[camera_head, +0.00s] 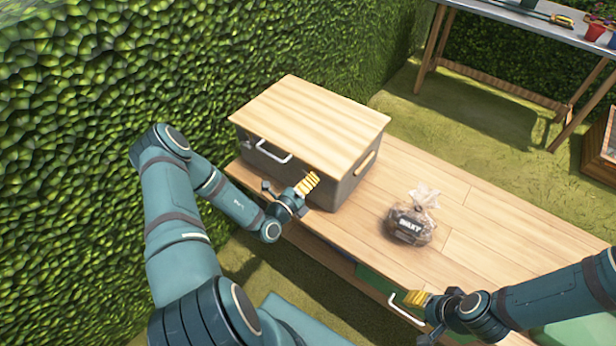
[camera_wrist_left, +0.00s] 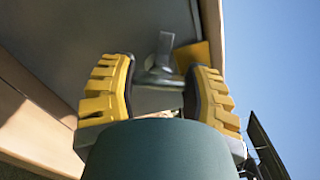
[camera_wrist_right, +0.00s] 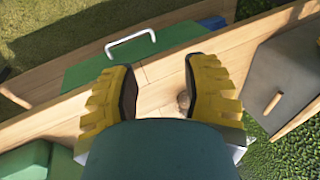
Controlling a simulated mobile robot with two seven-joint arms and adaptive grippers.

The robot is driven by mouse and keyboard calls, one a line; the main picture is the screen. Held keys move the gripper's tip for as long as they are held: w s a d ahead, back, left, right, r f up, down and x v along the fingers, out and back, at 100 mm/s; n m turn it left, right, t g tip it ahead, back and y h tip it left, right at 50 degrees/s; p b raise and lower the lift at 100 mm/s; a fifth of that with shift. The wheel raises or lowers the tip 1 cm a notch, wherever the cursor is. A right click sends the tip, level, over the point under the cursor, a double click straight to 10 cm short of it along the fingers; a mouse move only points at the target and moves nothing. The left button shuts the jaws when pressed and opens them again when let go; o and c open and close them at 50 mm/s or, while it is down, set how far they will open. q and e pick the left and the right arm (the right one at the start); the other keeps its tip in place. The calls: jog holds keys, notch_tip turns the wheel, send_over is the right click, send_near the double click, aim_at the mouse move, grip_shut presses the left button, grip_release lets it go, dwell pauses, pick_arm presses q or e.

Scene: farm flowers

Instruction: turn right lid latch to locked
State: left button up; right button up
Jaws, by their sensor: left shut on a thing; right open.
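The grey box (camera_head: 350,187) with its wooden lid (camera_head: 310,120) stands on the wooden bench, and the lid lies closed on it. My left gripper (camera_head: 307,183) is at the right part of the box's front. In the left wrist view a small grey metal latch (camera_wrist_left: 165,50) with a yellow piece behind it shows between the fingers, against the grey box wall. The left gripper is shut on this latch; its exact angle is hard to tell. My right gripper (camera_head: 418,298) is open and empty near the bench's front edge, away from the box.
A clear bag with dark contents (camera_head: 412,220) sits on the bench (camera_head: 480,240) right of the box. Below the bench edge is a green drawer front with a white handle (camera_head: 405,308). A hedge (camera_head: 90,150) stands behind and left. A second table (camera_head: 530,30) is at the back right.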

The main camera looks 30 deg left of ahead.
pick_arm(q)
jog(key=m+p, duration=0.3)
jog(key=m, duration=0.3)
jog(key=shift+r+p, duration=0.1)
jog(key=shift+p, duration=0.3)
jog(key=m+p, duration=0.1)
jog(key=m, duration=0.2)
jog(key=shift+m, duration=0.4)
jog(key=shift+m+p, duration=0.7)
jog(key=shift+m, duration=0.4)
pick_arm(e)
notch_tip(320, 180, up, 7)
jog(key=w, duration=0.1)
jog(key=shift+w+d+t, duration=0.2)
jog(key=shift+w+t, duration=0.1)
jog(key=shift+w, duration=0.1)
pick_arm(q)
jog(key=o, duration=1.2)
jog(key=s, duration=0.8)
jog(key=s+a, duration=0.1)
jog(key=s, duration=0.3)
